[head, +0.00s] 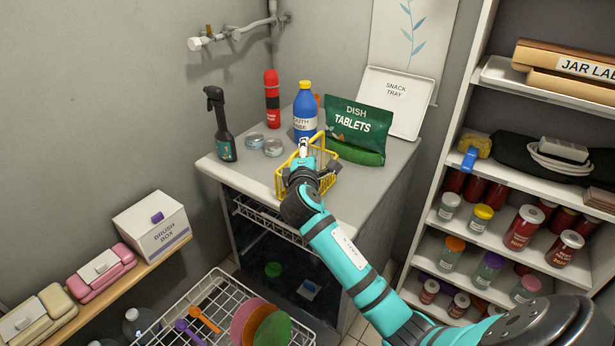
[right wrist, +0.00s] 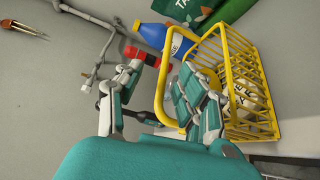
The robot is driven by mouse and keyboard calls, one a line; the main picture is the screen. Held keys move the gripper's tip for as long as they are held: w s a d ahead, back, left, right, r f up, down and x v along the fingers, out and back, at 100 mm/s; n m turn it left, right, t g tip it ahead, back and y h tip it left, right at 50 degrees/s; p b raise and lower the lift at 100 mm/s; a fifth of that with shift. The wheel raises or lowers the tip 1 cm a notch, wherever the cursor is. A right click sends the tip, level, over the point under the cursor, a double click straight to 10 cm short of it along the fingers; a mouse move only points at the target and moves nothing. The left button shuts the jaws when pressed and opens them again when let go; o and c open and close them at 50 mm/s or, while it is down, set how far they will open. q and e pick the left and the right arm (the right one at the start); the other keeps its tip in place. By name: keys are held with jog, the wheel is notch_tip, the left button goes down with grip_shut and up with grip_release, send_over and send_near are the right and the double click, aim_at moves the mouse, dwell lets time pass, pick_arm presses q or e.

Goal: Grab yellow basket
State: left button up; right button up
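The yellow wire basket (head: 281,181) stands on the grey counter (head: 365,185), partly hidden behind my right gripper (head: 304,152). In the right wrist view the basket (right wrist: 241,62) is on the right, with its handle loop reaching toward the fingers. A round, pale labelled item shows inside it. My right gripper (right wrist: 158,78) has its fingers apart. One finger overlaps the handle loop in the picture; I cannot tell whether it touches. The other finger is to the left, clear of the basket. My left gripper is in neither view.
Behind the basket stand a blue bottle (head: 305,112), a green dish tablets bag (head: 357,128) and a snack tray (head: 397,100). A red flask (head: 272,98), black spray bottle (head: 220,125) and small tins (head: 272,147) are left. A jar shelf (head: 485,235) is right.

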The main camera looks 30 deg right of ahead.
jog(key=x, duration=0.4)
jog(key=p+x, duration=0.1)
jog(key=x, duration=0.1)
jog(key=shift+w+d+f, duration=0.1)
jog(key=shift+d+f, duration=0.3)
jog(key=shift+f, duration=0.05)
grip_shut()
jog(key=shift+r, duration=0.1)
